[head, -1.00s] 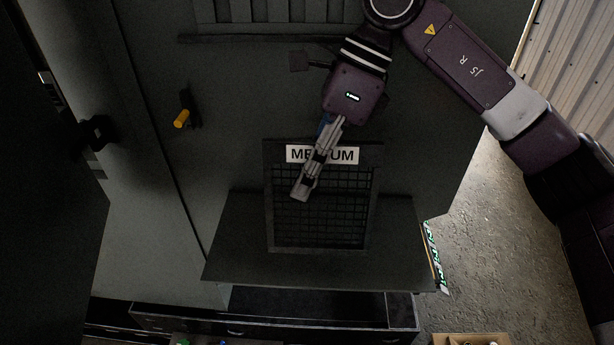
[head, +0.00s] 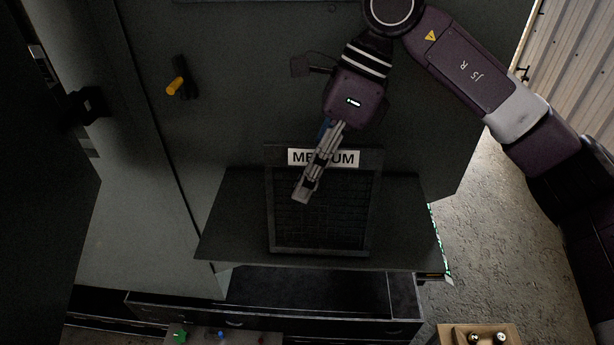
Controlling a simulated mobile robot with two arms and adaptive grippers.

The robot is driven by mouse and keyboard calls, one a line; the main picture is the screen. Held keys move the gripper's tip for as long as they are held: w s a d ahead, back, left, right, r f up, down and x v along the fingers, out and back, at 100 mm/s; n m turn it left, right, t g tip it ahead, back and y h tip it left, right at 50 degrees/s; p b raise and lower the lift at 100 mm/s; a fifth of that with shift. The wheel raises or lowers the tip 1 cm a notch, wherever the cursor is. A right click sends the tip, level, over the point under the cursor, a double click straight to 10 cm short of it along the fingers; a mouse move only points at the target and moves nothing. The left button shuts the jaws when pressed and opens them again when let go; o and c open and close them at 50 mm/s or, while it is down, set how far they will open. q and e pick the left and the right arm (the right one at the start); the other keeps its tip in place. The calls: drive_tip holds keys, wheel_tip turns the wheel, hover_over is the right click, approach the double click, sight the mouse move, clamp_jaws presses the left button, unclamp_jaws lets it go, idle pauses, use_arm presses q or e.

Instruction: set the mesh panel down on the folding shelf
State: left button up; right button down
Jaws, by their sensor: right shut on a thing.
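The mesh panel (head: 350,215) is a dark framed grid with a white "MEDIUM" label along its top edge. In the head view it shows over the folding shelf (head: 228,225), a dark flat board on the front of the enclosure. My right gripper (head: 304,192) reaches down across the label and the panel's upper part and is shut on the panel. The fingers hide part of the label and grid. I cannot tell whether the panel touches the shelf or hangs just above it. My left gripper is not in view.
A yellow-tipped handle (head: 175,86) sticks out of the enclosure wall at the left. A drawer unit (head: 300,290) stands below the shelf. A wooden box (head: 508,334) with small round items is at the bottom right. Bare floor (head: 500,225) lies to the right.

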drive_tip(key=c, duration=1.1)
unclamp_jaws()
drive_tip(key=shift+r+p, duration=2.9)
drive_tip(key=shift+r, duration=1.6)
